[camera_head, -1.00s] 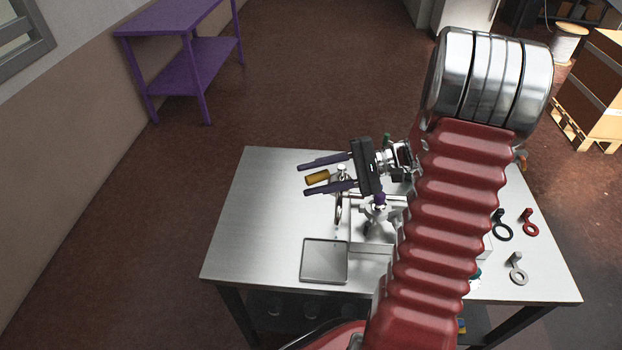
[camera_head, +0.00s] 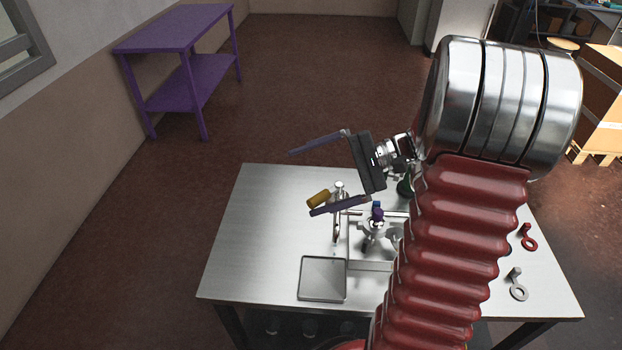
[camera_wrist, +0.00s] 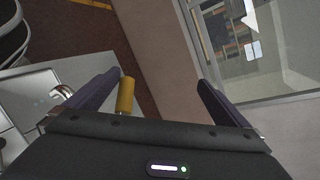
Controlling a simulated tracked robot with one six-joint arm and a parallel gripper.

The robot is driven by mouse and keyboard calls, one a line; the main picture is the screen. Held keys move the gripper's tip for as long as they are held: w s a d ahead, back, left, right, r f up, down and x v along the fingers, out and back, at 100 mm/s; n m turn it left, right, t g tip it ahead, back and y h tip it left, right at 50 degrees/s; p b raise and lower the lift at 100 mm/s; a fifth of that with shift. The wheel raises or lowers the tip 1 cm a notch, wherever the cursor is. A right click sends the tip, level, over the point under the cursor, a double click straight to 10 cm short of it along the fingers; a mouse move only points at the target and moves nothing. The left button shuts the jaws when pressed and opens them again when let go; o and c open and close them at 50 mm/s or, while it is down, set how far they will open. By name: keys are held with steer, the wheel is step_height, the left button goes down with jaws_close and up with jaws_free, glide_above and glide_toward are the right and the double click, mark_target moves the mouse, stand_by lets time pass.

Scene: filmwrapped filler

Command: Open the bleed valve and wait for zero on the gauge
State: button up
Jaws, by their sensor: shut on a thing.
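My gripper (camera_head: 301,182) is over the left part of the steel table, its two dark fingers spread wide apart. A brass cylindrical handle (camera_head: 318,198) sits just inside the lower finger, on the silver fitting (camera_head: 340,188). In the wrist view the brass handle (camera_wrist: 125,95) is close beside the left finger, far from the right one; I cannot tell whether it touches. A thin round silver part (camera_head: 337,226), perhaps the gauge, is seen nearly edge-on under the fitting. No dial face or needle can be read. My arm hides part of the rig.
A shallow grey tray (camera_head: 323,278) lies at the front left of the steel table (camera_head: 252,225). Red (camera_head: 528,238) and grey (camera_head: 517,286) ring-ended tools lie at right. A purple bench (camera_head: 175,30) stands by the wall.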

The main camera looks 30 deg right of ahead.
steer(key=shift+t+y, duration=0.3)
steer(key=shift+y, duration=0.2)
steer(key=r, duration=0.3)
steer(key=w+r, duration=0.1)
steer(key=shift+d+r, duration=0.15)
steer(key=shift+r, duration=0.25)
steer(key=shift+h, duration=0.5)
steer(key=f, duration=0.2)
steer(key=s+f, duration=0.1)
steer(key=f, duration=0.1)
steer(key=shift+s+d+r, duration=0.1)
steer(key=shift+s+d, duration=0.05)
steer(key=shift+d, duration=0.45)
steer(key=shift+s+d, duration=0.1)
steer(key=shift+d, duration=0.25)
steer(key=c, duration=1.1)
steer(key=shift+s+d+r, duration=0.15)
steer(key=shift+s+d, duration=0.05)
steer(key=shift+d, duration=0.85)
steer(key=shift+s+d+r, duration=0.15)
steer(key=shift+d, duration=0.9)
steer(key=shift+c, duration=0.2)
steer(key=s+d+r, duration=0.1)
steer(key=d+r, duration=0.1)
steer(key=d, duration=0.7)
steer(key=shift+s, duration=0.2)
steer(key=shift+c, duration=0.3)
